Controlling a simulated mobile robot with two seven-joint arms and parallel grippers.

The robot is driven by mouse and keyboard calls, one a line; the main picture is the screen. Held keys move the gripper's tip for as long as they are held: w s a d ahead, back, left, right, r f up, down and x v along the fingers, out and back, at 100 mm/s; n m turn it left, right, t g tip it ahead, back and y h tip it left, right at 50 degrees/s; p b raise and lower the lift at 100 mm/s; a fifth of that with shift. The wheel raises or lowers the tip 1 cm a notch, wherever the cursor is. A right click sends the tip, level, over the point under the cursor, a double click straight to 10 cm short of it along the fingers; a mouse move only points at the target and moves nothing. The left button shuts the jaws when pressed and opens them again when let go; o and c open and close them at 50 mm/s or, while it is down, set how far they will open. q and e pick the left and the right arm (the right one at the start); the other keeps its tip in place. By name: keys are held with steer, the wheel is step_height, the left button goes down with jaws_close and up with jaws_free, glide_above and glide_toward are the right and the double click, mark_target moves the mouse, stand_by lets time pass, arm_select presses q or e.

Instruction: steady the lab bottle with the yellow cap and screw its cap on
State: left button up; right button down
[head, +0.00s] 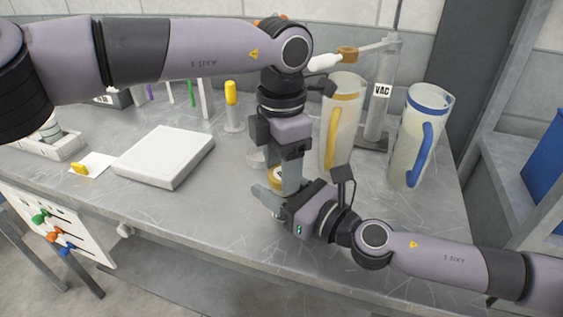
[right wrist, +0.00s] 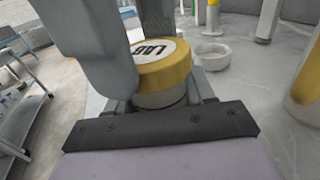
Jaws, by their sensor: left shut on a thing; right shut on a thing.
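The lab bottle stands on the bench under my two grippers. In the right wrist view its yellow cap (right wrist: 172,73), with a white lettered top, sits over the pale bottle body (right wrist: 165,98). The cap also shows in the head view (head: 274,176). My left gripper (head: 284,180) comes down from above and is shut on the cap, its grey fingers covering part of it. My right gripper (head: 268,198) reaches in low from the right and is shut on the bottle body. Most of the body and the right fingertips' contact are hidden.
A yellow-handled jug (head: 345,105) and a blue-handled jug (head: 411,150) stand right, by a VAC column (head: 379,100). A small white dish (right wrist: 212,55) lies behind the bottle. A yellow-topped tube (head: 231,95) and white slab (head: 165,157) are left.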

arm_select(q)
steer(key=shift+f, duration=0.65)
steer(key=m, duration=0.5)
steer(key=shift+f+m, duration=0.15)
steer(key=shift+m, duration=0.25)
steer(key=m, duration=0.6)
steer(key=shift+w, duration=0.15)
steer(key=m, duration=0.6)
steer(key=shift+d, duration=0.15)
steer(key=m, duration=0.6)
steer(key=shift+w+d, duration=0.1)
steer(key=o, duration=1)
